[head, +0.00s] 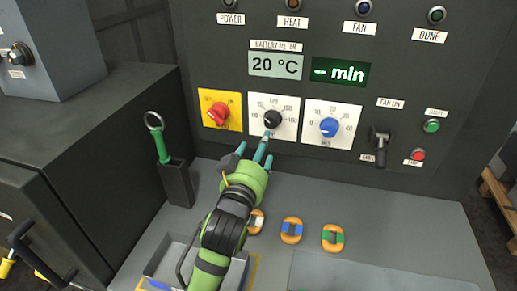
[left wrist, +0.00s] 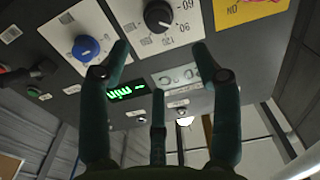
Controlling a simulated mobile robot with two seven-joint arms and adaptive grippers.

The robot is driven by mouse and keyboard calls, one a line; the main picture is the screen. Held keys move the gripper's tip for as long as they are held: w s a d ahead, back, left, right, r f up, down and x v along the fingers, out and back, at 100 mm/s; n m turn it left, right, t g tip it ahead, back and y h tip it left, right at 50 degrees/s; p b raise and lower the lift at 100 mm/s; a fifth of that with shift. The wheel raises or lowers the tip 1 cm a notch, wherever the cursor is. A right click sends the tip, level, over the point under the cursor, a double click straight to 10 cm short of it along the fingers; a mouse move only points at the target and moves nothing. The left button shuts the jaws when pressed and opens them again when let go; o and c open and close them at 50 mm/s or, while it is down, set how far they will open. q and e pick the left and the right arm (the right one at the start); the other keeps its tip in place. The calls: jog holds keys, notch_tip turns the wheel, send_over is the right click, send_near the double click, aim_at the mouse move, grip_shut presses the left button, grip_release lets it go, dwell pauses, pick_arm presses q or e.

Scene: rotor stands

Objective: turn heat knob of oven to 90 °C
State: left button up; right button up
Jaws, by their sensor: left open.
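The heat knob (head: 272,119) is a round black knob on a white dial plate on the oven's dark front panel; it also shows at the top of the left wrist view (left wrist: 159,16). Its dial carries numbers including 60, 90 and 120; its exact setting is hard to read. The temperature display (head: 275,65) above it reads 20 °C. My left gripper (head: 257,149) has three teal fingers, spread open and empty. It is just below and in front of the heat knob, apparently not gripping it. The fingers also show in the left wrist view (left wrist: 160,62). My right gripper is not in view.
A red knob (head: 217,113) on a yellow plate is left of the heat knob, a blue timer knob (head: 328,127) right of it. A black lever (head: 380,147) sticks out further right. A green-handled tool (head: 159,140) stands in a holder. Several orange-rimmed parts lie on the ledge.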

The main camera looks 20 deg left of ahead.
pick_arm(q)
jog(key=b, duration=0.4)
send_near(270, 122)
jog(key=w, duration=0.3)
jog(key=shift+n, duration=0.5)
jog(key=w+p, duration=0.3)
jog(key=w, duration=0.2)
jog(key=shift+w, duration=0.9)
jog(key=c, duration=1.1)
jog(key=shift+c, duration=0.2)
